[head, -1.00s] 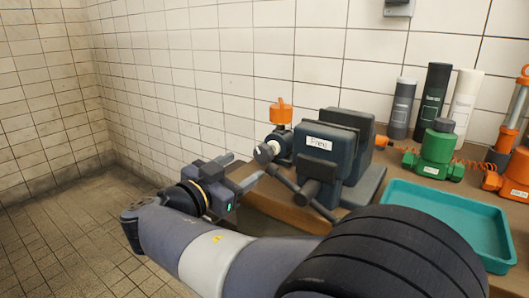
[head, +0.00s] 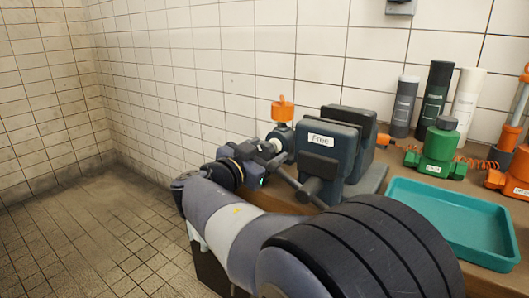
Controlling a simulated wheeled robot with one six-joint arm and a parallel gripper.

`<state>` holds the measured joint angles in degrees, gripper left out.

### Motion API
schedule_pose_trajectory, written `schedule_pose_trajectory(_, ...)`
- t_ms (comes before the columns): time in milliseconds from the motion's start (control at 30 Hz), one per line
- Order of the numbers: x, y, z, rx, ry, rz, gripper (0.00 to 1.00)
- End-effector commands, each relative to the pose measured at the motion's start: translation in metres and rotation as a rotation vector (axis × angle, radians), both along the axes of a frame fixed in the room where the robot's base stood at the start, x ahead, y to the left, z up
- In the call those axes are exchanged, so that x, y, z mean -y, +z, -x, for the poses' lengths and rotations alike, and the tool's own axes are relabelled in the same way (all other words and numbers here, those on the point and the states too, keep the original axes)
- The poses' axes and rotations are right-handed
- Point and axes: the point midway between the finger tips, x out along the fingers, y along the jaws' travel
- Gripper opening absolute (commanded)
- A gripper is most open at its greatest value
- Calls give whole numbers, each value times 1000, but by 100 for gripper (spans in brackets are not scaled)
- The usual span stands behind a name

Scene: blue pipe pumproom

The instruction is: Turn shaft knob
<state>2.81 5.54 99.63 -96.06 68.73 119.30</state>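The dark vise (head: 336,150) with a "Free" label stands at the bench's left end. Beside it on the left is a small dark pump body (head: 286,134) with an orange cap (head: 283,110) on top. A pale shaft knob (head: 276,146) sticks out from this body to the left. My gripper (head: 267,156) is at the knob, its fingers reaching toward the knob's left end. The fingers overlap the knob in view, so I cannot tell whether they touch it or how wide they are apart.
The vise's handle bar (head: 286,180) slants just below my gripper. A teal tray (head: 450,222) lies at the right. Behind it stand a green pump (head: 437,149), several bottles (head: 437,95) and orange parts (head: 515,170). The tiled floor at the left is clear.

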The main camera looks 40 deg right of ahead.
Motion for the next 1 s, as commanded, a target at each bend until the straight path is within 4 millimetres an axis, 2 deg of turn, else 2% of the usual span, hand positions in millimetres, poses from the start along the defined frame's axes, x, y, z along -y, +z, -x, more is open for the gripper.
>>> schedule_pose_trajectory(67,0,0,0,0,0,0,57)
schedule_pose_trajectory(533,0,0,0,0,0,0,19)
schedule_pose_trajectory(767,0,-2,0,-47,0,17,18)
schedule_pose_trajectory(1000,0,-3,0,-223,0,79,18)
